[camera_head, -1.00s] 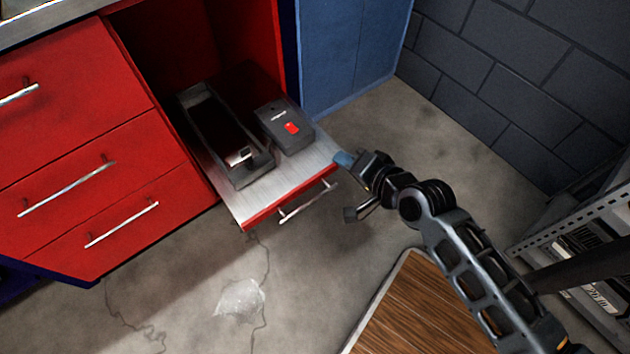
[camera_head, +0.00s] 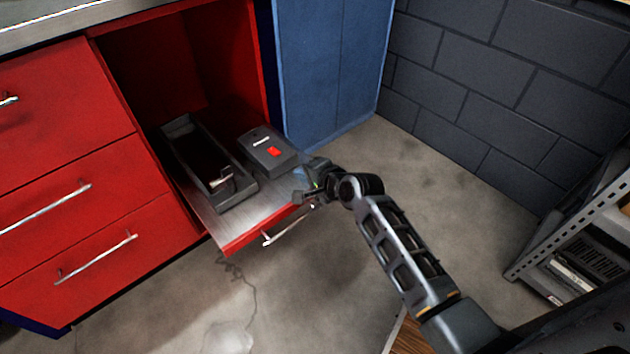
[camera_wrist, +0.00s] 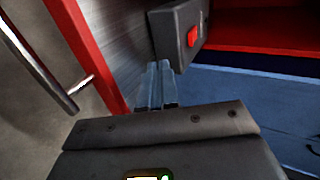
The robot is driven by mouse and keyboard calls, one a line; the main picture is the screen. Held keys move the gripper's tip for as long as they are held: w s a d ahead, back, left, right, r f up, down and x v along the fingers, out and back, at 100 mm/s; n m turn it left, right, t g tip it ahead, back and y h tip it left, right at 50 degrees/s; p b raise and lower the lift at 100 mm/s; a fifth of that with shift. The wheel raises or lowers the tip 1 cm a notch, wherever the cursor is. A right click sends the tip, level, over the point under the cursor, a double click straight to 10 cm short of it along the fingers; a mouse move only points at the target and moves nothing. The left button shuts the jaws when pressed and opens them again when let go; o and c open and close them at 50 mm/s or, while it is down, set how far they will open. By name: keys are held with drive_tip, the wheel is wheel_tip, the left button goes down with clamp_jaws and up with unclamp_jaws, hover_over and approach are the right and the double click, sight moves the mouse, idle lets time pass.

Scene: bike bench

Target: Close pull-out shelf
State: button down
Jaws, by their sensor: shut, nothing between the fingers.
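The pull-out shelf (camera_head: 240,218) has a grey metal top, a red front edge and a silver handle (camera_head: 285,228). It sticks out from the open bay of the red cabinet. In the wrist view the shelf top (camera_wrist: 122,40) and the handle (camera_wrist: 76,86) lie to the left. In the wrist view my gripper's fingers (camera_wrist: 157,76) are together and empty, at the shelf's right edge close to the grey box. Whether they touch the shelf cannot be told.
A long dark tray (camera_head: 235,200) and a grey box with a red mark (camera_head: 268,152) sit on the shelf. Red drawers (camera_head: 80,210) are on the left and a blue cabinet (camera_head: 330,80) is behind. A metal rack (camera_head: 575,235) stands right.

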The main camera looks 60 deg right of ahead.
sight(285, 163)
drive_tip(key=shift+w+d+f+b, duration=0.15)
drive_tip(key=shift+w+d, duration=0.2)
drive_tip(key=shift+w, duration=0.75)
drive_tip(key=shift+w+d+r+b, duration=0.15)
drive_tip(key=shift+w+d, duration=0.15)
drive_tip(key=shift+w, duration=0.75)
drive_tip(key=shift+w+f, duration=0.1)
